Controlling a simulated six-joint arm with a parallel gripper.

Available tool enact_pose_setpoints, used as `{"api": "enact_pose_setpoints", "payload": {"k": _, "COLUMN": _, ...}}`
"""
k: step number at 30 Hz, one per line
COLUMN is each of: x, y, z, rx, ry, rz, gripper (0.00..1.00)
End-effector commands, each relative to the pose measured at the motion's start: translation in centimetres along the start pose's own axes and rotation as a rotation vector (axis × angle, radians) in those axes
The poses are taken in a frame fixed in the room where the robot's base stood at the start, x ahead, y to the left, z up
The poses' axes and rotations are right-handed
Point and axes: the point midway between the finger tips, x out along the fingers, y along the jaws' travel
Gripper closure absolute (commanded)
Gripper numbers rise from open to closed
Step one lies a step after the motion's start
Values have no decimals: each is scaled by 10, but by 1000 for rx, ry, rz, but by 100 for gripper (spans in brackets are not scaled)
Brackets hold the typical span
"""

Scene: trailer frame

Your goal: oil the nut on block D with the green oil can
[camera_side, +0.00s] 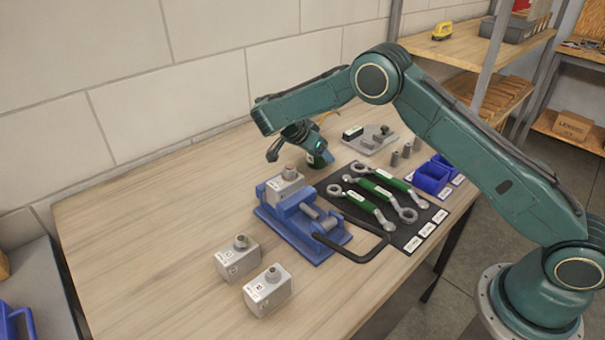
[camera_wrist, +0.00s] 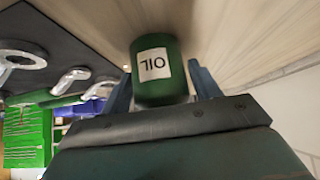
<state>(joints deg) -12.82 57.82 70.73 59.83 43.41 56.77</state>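The green oil can (camera_side: 322,159) stands on the bench beyond the blue vise. In the wrist view the can (camera_wrist: 158,72), with its "OIL" label upside down, sits between my fingers. My gripper (camera_side: 297,146) is low at the can, fingers spread, with slight gaps beside the can in the wrist view (camera_wrist: 163,88). A grey block (camera_side: 285,188) with a reddish-brown nut (camera_side: 289,171) on top is in the vise (camera_side: 302,228). Two more grey blocks, one at the left (camera_side: 238,258) and one nearer (camera_side: 268,291), have grey nuts on top. Block letters are too small to read.
A dark mat (camera_side: 425,215) with several green-handled wrenches (camera_side: 375,194) lies right of the vise. Blue bins (camera_side: 432,178), small grey cylinders (camera_side: 401,154) and a grey plate (camera_side: 368,142) stand behind. The bench's left side is clear.

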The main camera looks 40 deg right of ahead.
Motion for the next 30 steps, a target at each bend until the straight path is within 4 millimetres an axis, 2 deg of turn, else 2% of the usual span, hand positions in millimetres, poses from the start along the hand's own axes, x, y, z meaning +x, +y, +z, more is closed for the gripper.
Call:
{"api": "enact_pose_setpoints", "payload": {"k": 1, "x": 0, "y": 0, "z": 0, "rx": 0, "ry": 0, "rz": 1, "gripper": 48}}
{"api": "enact_pose_setpoints", "payload": {"k": 4, "x": 0, "y": 0, "z": 0, "rx": 0, "ry": 0, "rz": 1, "gripper": 68}}
{"api": "enact_pose_setpoints", "payload": {"k": 5, "x": 0, "y": 0, "z": 0, "rx": 0, "ry": 0, "rz": 1, "gripper": 71}}
{"api": "enact_pose_setpoints", "payload": {"k": 14, "x": -6, "y": 0, "z": -5, "rx": 4, "ry": 1, "rz": -2, "gripper": 71}}
{"api": "enact_pose_setpoints", "payload": {"k": 30, "x": -35, "y": -1, "z": -29, "rx": 3, "ry": 0, "rz": -3, "gripper": 71}}
